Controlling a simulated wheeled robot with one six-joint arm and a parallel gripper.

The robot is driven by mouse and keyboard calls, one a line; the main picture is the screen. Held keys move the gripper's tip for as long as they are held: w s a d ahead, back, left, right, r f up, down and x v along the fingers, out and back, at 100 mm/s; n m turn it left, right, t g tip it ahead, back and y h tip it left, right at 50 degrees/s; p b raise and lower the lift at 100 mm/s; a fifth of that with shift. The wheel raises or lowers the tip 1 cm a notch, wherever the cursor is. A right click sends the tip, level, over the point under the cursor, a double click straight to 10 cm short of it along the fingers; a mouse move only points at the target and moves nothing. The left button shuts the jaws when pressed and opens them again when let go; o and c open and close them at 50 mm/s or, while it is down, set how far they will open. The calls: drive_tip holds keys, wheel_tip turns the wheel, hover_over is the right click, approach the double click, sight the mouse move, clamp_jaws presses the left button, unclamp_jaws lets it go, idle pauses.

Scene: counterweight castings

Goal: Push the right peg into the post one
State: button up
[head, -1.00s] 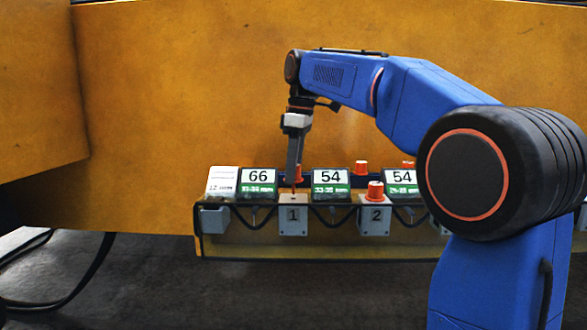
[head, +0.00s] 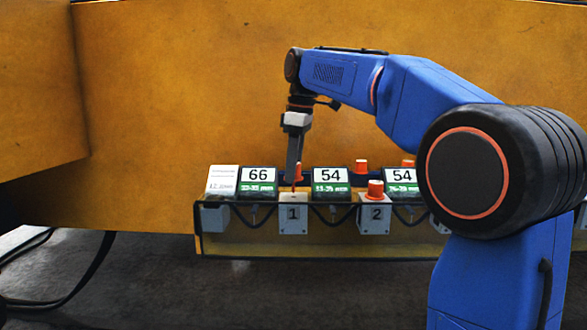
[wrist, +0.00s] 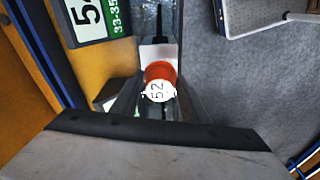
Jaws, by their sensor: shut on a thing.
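An orange peg (head: 298,171) with a thin shaft is held upright in my gripper (head: 296,168) over the grey post marked 1 (head: 293,214). The shaft's lower end meets the post's top; I cannot tell how far it is in. In the wrist view the peg's round orange head (wrist: 160,72) sits between the fingers of my gripper (wrist: 160,88), its white top reading 52. Another orange peg (head: 375,189) stands on the grey post marked 2 (head: 376,214).
Number cards reading 66 (head: 258,176), 54 (head: 331,177) and 54 (head: 402,177) stand behind the posts. Another orange peg (head: 361,166) is at the back. A black rail (head: 240,205) runs along the row, and a large yellow wall (head: 200,100) is behind.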

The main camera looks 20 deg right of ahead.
sight(294, 191)
drive_tip(key=shift+f, duration=2.4)
drive_tip(key=o, duration=1.2)
drive_tip(key=shift+c, duration=0.2)
wheel_tip(294, 191, up, 17)
drive_tip(key=s+d, duration=0.1)
drive_tip(key=shift+d+r, duration=0.15)
drive_tip(key=shift+d, duration=0.25)
